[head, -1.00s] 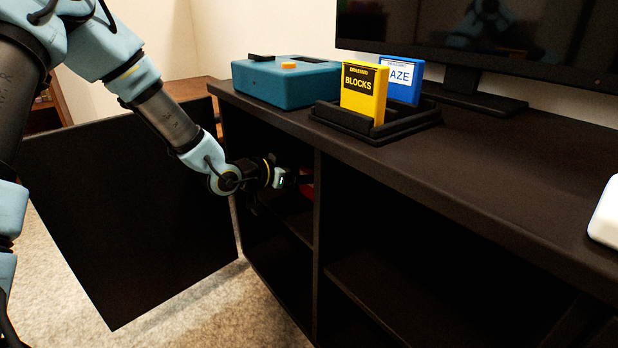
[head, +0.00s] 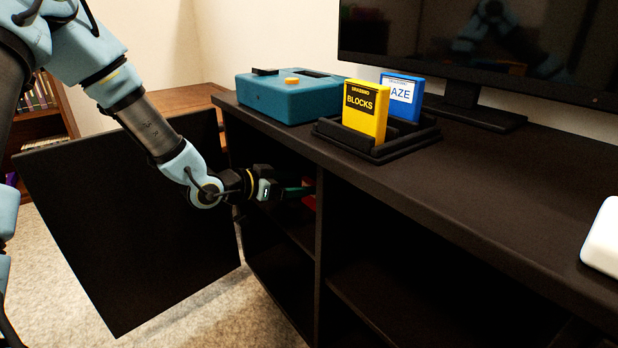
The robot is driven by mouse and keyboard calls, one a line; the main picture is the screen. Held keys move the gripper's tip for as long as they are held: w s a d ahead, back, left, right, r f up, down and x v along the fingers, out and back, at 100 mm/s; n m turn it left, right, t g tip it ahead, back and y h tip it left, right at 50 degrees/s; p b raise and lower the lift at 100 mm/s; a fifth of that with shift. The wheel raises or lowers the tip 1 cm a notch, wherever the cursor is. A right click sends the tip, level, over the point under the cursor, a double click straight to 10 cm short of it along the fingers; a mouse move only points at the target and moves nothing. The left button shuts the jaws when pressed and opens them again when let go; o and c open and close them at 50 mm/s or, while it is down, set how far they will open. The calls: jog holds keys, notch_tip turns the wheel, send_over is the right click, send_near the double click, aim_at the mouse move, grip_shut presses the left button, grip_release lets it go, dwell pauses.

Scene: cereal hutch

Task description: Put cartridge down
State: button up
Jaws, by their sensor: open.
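My gripper (head: 290,188) reaches into the left compartment of the black cabinet (head: 318,240), past the open door. Its jaws are open; the fingertips are dark and partly hidden by the compartment's divider. A small green piece (head: 298,191) shows at the fingers; I cannot tell what it is or whether the fingers touch it. A red thing (head: 309,202), perhaps a cartridge, shows just below and behind it, mostly hidden. A yellow BLOCKS cartridge (head: 366,110) and a blue cartridge labelled "AZE" (head: 402,94) stand upright in a black holder (head: 376,150) on the cabinet top.
A teal console (head: 286,100) sits left of the holder. A television (head: 480,50) stands behind. A white object (head: 604,238) lies at the right edge. The cabinet top's middle is clear.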

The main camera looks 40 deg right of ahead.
jog(key=p+v, duration=0.2)
jog(key=v, duration=0.5)
jog(key=shift+a, duration=0.3)
jog(key=shift+r, duration=0.15)
